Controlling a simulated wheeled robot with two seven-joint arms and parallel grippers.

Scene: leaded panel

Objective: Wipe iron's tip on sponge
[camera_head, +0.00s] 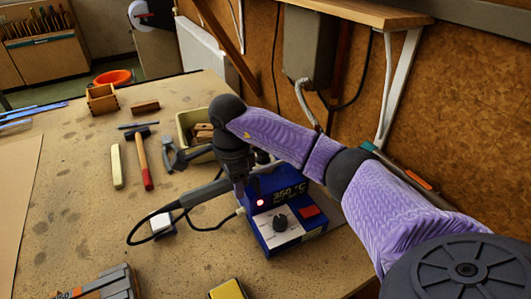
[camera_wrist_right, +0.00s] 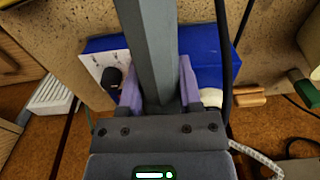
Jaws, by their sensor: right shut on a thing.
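My right gripper (camera_head: 243,190) is over the left side of the blue soldering station (camera_head: 285,232), which reads 350 °C. It is shut on the iron's dark grey handle (camera_head: 205,193), which slants down to the left. In the right wrist view the grey handle (camera_wrist_right: 150,40) runs between the two purple fingers (camera_wrist_right: 159,85), with the blue station behind it (camera_wrist_right: 205,55). The iron's tip cannot be made out. A yellow block in a dark rim, which looks like the sponge (camera_head: 228,289), is at the bottom edge, apart from the gripper. My left gripper is not in view.
A red-handled hammer (camera_head: 142,165), pliers (camera_head: 172,155) and a tan bin (camera_head: 186,125) lie beyond. Grey and orange items (camera_head: 100,285) are at the bottom left. The bench's left-middle (camera_head: 75,220) is clear.

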